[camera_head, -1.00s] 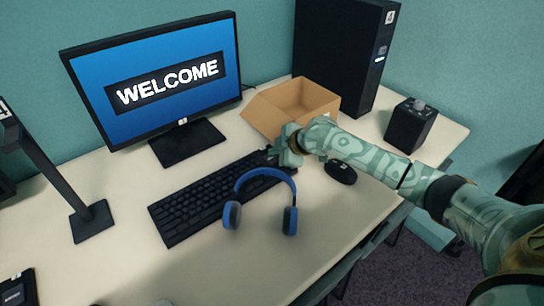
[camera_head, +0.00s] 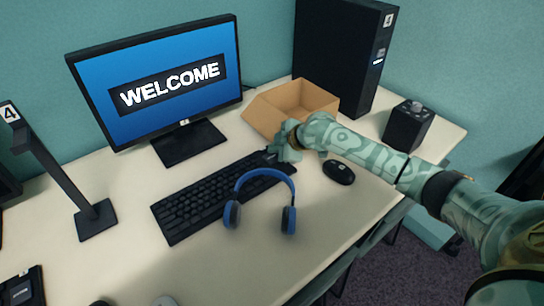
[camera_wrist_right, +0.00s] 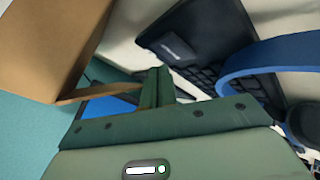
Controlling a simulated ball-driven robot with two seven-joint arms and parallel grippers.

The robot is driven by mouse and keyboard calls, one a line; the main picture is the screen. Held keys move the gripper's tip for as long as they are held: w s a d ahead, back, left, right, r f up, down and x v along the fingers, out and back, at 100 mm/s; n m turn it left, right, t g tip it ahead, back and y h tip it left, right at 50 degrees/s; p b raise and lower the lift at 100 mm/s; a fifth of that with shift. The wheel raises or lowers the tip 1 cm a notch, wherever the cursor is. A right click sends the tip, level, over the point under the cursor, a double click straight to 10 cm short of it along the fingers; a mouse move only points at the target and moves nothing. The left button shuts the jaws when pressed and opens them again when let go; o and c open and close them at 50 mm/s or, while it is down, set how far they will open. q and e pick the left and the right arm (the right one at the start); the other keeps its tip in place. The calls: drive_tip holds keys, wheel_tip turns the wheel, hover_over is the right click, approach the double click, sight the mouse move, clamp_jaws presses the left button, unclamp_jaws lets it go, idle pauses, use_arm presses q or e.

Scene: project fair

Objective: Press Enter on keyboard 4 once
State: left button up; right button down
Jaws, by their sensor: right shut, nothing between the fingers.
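The black keyboard (camera_head: 205,200) lies on the white desk in front of the monitor; it also shows in the right wrist view (camera_wrist_right: 185,38). A tag reading 4 (camera_head: 10,113) tops the stand left of it, and another 4 is on the black tower (camera_head: 340,50). My right gripper (camera_head: 272,153) is shut and empty at the keyboard's far right end. In the right wrist view its closed fingers (camera_wrist_right: 157,85) point towards the keyboard. I cannot tell whether the fingertips touch a key. The Enter key cannot be made out. My left gripper is not in view.
Blue headphones (camera_head: 264,172) lie against the keyboard's front right edge, the band over it. A mouse (camera_head: 339,172) is right of the keyboard. An open cardboard box (camera_head: 290,103) is behind the gripper. The monitor (camera_head: 155,80) reads WELCOME.

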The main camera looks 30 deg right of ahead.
sight(275, 159)
wheel_tip(275, 159, up, 5)
drive_tip(key=p, duration=0.3)
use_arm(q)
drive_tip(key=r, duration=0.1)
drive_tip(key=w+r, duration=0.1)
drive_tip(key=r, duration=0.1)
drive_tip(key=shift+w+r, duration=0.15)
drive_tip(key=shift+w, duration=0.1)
use_arm(e)
drive_tip(key=shift+f, duration=0.1)
